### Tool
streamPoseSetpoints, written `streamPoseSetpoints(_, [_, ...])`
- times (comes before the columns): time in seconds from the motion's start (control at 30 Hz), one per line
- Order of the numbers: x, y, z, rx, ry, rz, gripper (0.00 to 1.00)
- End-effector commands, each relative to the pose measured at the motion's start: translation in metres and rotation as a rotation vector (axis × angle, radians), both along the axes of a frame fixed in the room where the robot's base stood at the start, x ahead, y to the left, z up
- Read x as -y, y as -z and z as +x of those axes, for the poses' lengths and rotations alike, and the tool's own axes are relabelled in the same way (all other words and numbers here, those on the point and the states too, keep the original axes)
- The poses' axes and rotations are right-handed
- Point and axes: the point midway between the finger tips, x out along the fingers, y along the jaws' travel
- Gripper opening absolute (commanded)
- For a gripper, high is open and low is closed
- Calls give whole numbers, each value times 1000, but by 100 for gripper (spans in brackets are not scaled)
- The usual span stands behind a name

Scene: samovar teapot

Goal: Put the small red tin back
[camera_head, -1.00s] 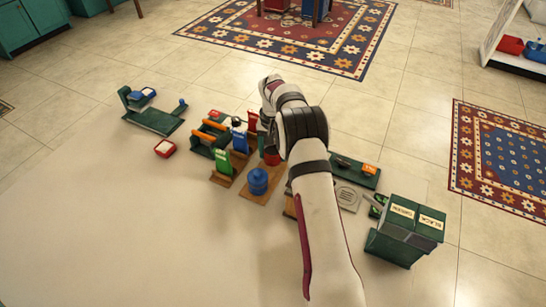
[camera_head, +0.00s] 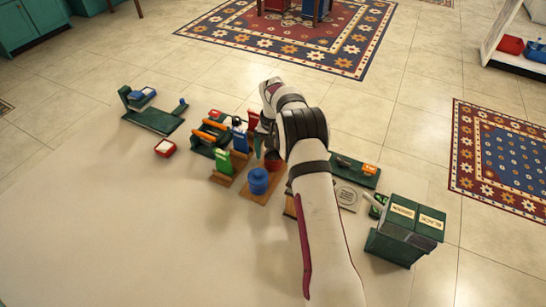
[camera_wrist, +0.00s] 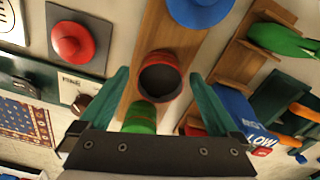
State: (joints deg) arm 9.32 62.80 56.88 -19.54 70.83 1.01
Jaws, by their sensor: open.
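The small red tin (camera_wrist: 160,78) stands on a long wooden board (camera_wrist: 132,97) in the wrist view, with a dark round top. It also shows in the head view (camera_head: 272,163), partly behind my arm. A blue tin (camera_wrist: 200,8) and a green tin (camera_wrist: 141,117) are on the same board, at either end of the red one; the blue tin shows in the head view too (camera_head: 258,181). My gripper (camera_wrist: 160,82) is open, its teal fingers on either side of the red tin with visible gaps. Whether the tin's top is open or lidded I cannot tell.
A wooden rack with a green packet (camera_wrist: 284,41) and a blue packet (camera_wrist: 246,120) stand close at the right. A green box (camera_head: 405,230) stands right of my arm. The front left table is clear.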

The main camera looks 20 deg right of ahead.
Motion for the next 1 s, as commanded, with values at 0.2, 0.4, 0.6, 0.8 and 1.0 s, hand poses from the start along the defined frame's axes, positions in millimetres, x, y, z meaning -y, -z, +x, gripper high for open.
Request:
streamPoseSetpoints(0.2, [0,-63,1,4,1,0,97])
streamPoseSetpoints(0.4, [0,-100,0,2,1,-1,97])
streamPoseSetpoints(0.6, [-1,-108,-1,0,1,1,97])
streamPoseSetpoints(0.8, [-37,-181,-68,5,-16,36,97])
streamPoseSetpoints(1.0, [-93,-232,-244,0,-34,104,97])
